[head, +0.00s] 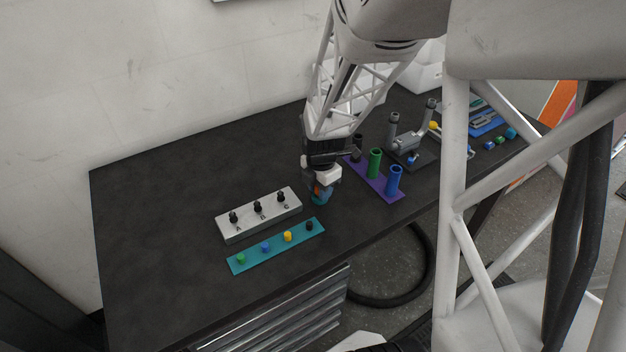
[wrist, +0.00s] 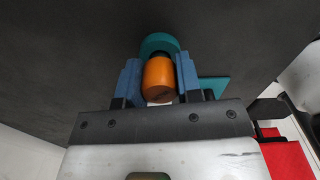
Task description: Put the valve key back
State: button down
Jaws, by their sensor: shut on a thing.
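My gripper (head: 321,186) is low over the dark table, just right of the white block. In the wrist view its two blue fingers (wrist: 158,82) are shut on an orange cylinder (wrist: 158,80), which looks like the valve key's handle. A round teal piece (wrist: 158,43) shows beyond the orange cylinder, and as a teal patch below the fingers in the head view (head: 321,199). I cannot tell whether it is part of the key or a separate holder. The key's lower end is hidden.
A white block (head: 240,231) with three black knobs and a teal strip (head: 268,251) with several coloured pegs lie left of my gripper. A purple base (head: 381,188) with upright tubes stands right, before a grey two-post fixture (head: 407,140). The table's left part is clear.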

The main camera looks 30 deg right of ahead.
jog(key=c, duration=0.8)
grip_release()
jog(key=shift+f, duration=0.1)
notch_tip(320, 180, up, 12)
jog(key=shift+r, duration=0.2)
dwell(0.4)
jog(key=shift+s+a+r+m+t, duration=0.45)
jog(key=shift+s+a+r+m, duration=1.45)
jog(key=shift+s+a+m, duration=1.1)
jog(key=shift+s+a+r+m+t, duration=0.4)
jog(key=shift+s+a+r+m, duration=1.65)
jog(key=shift+m, duration=1.55)
jog(key=shift+s+a+r+m+t, duration=0.45)
jog(key=shift+s+a+r+m, duration=1.25)
jog(key=shift+s+a+m, duration=1.25)
jog(key=shift+w+m, duration=0.25)
jog(key=shift+m, duration=0.1)
